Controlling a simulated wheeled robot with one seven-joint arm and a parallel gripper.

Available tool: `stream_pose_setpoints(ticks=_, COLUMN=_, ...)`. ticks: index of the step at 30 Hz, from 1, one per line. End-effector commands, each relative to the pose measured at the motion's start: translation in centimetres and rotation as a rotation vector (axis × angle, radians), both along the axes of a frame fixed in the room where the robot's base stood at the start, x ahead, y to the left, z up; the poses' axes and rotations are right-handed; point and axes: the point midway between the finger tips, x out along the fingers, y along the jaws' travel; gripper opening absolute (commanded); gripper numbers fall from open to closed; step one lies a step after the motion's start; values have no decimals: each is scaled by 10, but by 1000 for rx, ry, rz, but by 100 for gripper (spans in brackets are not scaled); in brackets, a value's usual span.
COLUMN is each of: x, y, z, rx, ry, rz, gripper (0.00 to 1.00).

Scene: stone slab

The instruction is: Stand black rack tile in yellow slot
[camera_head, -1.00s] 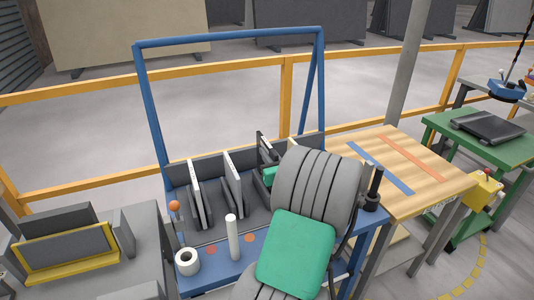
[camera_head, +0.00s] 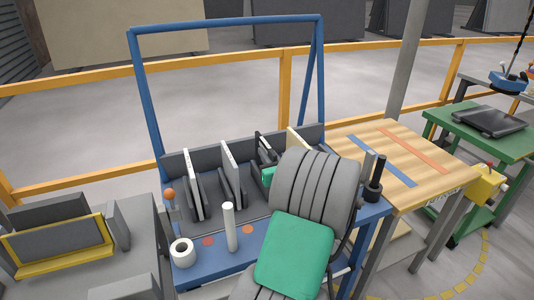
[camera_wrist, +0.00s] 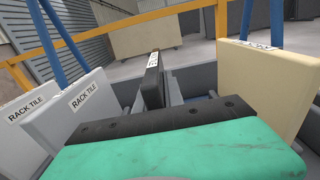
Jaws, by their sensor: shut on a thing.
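The black rack tile (camera_head: 264,145) stands on edge in the blue rack, among paler tiles. In the wrist view it shows nearly edge-on (camera_wrist: 152,85), with a white label on top. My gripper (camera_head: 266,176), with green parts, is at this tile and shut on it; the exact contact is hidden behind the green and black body. A yellow-framed holder (camera_head: 18,271) with a dark grey panel inside is on the grey table at the left; I take it as the yellow slot.
White tiles (camera_head: 193,184) and (camera_head: 231,170) stand left of the black tile. A cream tile (camera_head: 298,139) stands close on the right. A wooden table (camera_head: 440,175) is at right.

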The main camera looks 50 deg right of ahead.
Motion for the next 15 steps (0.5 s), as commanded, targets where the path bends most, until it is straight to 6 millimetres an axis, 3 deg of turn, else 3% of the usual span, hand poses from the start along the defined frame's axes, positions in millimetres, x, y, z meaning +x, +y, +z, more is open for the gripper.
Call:
stream_pose_setpoints(ticks=11, x=0, y=0, z=-6, rx=-2, ry=-2, rz=0, gripper=0)
stream_pose_setpoints(ticks=12, x=0, y=0, z=-6, rx=-2, ry=-2, rz=0, gripper=13)
stream_pose_setpoints(ticks=15, x=0, y=0, z=-6, rx=-2, ry=-2, rz=0, gripper=22)
